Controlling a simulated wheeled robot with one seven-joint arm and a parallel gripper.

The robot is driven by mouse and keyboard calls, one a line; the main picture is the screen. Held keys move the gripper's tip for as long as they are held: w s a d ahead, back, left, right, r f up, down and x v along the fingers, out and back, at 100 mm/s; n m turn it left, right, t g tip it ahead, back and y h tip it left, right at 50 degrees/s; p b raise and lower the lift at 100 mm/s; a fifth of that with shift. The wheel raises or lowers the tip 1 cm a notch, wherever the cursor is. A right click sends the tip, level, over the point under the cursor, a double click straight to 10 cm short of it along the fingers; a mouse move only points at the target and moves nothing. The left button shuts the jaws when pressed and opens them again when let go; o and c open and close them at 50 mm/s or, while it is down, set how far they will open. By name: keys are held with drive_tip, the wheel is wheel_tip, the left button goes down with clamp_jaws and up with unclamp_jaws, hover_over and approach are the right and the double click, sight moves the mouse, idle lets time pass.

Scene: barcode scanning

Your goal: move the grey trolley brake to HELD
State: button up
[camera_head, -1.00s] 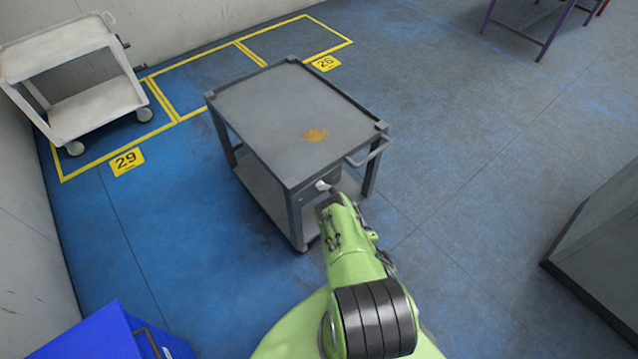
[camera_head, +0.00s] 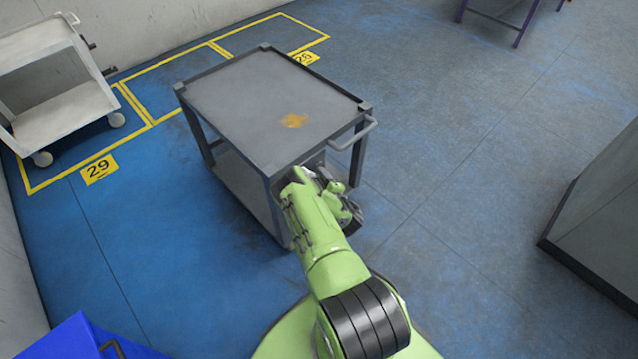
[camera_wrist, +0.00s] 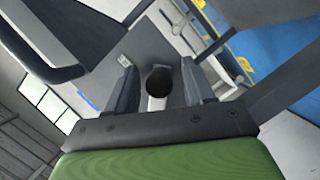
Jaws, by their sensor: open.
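The grey trolley (camera_head: 275,100) stands in the middle of the head view, with an orange-brown stain on its top and a handle (camera_head: 355,133) at its right end. In the wrist view, the brake lever (camera_wrist: 159,82) shows as a dark round knob on a pale stem, in front of a grey panel. My gripper (camera_wrist: 158,84) is open, with one finger on each side of the knob; I cannot tell whether either touches it. In the head view my green arm reaches the trolley's near end and hides the brake. No HELD marking is readable.
A pale trolley (camera_head: 55,120) stands at the upper left beside the yellow floor marking 29 (camera_head: 99,168). A blue box (camera_head: 80,340) is at the lower left. A grey block (camera_head: 600,220) stands at the right. The floor right of the grey trolley is clear.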

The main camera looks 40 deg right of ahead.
drive_tip(key=shift+w, duration=0.25)
drive_tip(key=shift+d, duration=0.1)
clamp_jaws()
